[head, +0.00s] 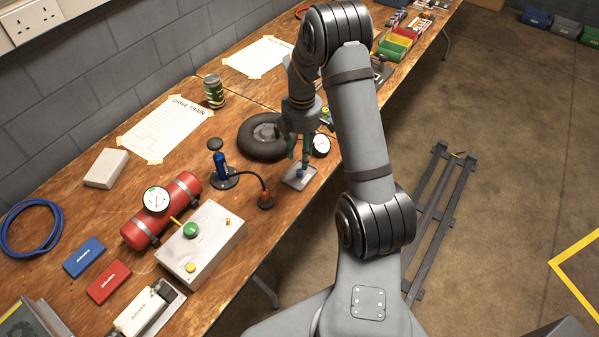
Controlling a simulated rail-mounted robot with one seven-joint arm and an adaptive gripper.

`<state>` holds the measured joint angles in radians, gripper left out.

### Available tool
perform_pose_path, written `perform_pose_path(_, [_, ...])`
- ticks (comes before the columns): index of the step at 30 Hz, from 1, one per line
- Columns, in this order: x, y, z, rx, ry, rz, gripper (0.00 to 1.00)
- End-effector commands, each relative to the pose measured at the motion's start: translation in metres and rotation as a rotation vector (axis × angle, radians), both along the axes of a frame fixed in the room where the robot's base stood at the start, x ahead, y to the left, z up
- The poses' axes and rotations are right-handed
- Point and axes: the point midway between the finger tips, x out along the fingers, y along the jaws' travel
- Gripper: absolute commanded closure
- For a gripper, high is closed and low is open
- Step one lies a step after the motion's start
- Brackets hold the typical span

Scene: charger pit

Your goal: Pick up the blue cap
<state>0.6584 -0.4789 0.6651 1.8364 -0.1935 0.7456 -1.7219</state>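A small blue piece, which looks like the blue cap (300,174), sits on a grey metal plate (293,184) near the front edge of the workbench. My gripper (299,158) points down just above it, with its greenish fingers apart and a gap between them. The blue piece is below the fingertips, and I see nothing held. The view is small, so I cannot tell whether the fingertips touch the cap.
A black ring-shaped tyre (258,143) and a round gauge (320,145) stand close to my gripper. A blue pump (221,167) with a hose, a red cylinder (163,212) and a grey button box (200,248) lie to the left. The floor at right holds a metal frame (428,225).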

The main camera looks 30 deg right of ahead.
Motion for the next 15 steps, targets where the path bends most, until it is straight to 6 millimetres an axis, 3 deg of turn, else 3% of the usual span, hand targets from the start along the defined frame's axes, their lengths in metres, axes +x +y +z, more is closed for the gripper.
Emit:
perform_pose_path(8, [0.001, 0.002, -0.025, 0.000, 0.002, -0.001, 0.62])
perform_pose_path(15, [0.005, 0.006, -0.059, 0.000, 0.002, -0.001, 0.62])
